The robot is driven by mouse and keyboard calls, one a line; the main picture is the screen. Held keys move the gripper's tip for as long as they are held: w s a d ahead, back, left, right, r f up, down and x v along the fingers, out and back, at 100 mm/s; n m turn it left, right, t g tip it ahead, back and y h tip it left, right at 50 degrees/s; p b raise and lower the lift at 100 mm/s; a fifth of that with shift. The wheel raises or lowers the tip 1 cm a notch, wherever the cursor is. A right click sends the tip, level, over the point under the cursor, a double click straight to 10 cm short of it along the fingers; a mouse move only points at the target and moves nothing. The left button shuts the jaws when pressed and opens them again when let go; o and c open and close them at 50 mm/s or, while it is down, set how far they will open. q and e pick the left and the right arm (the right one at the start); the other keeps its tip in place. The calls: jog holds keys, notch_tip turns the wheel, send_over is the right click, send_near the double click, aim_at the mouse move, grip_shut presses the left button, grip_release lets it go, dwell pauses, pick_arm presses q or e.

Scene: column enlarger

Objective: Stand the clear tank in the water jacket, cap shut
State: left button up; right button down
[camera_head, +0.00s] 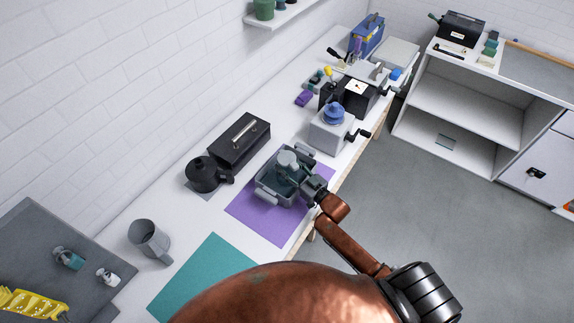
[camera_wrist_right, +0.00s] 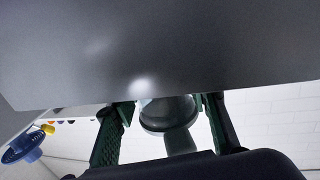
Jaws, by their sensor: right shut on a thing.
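The water jacket (camera_head: 264,188) is a grey open box with handles, standing on a purple mat in the head view. The clear tank (camera_head: 291,173) with its round grey cap (camera_head: 288,158) is upright at the jacket; the cap looks seated on top. I cannot tell whether the tank rests on the jacket's floor. My right gripper (camera_head: 311,188) reaches in from the right and is shut on what looks like the tank. In the right wrist view, a rounded translucent part of it (camera_wrist_right: 168,114) shows between the green fingers (camera_wrist_right: 163,122). My left gripper is out of view.
A purple mat (camera_head: 258,222) and a teal mat (camera_head: 196,282) lie on the white bench. A grey jug (camera_head: 149,241), dark kettle (camera_head: 203,174) and black box (camera_head: 239,141) stand to the left. A grey device with a blue top (camera_head: 333,113) stands behind.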

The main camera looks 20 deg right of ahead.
jog(key=shift+f, duration=0.35)
dwell(0.7)
jog(key=c, duration=1.1)
grip_release()
jog(key=shift+c, duration=0.2)
jog(key=shift+o, duration=0.5)
jog(key=shift+f, duration=0.15)
jog(key=shift+s, duration=0.1)
jog(key=shift+p+v, duration=0.35)
jog(key=shift+v, duration=0.9)
jog(key=shift+p+v, duration=1)
jog(key=shift+v, duration=1.65)
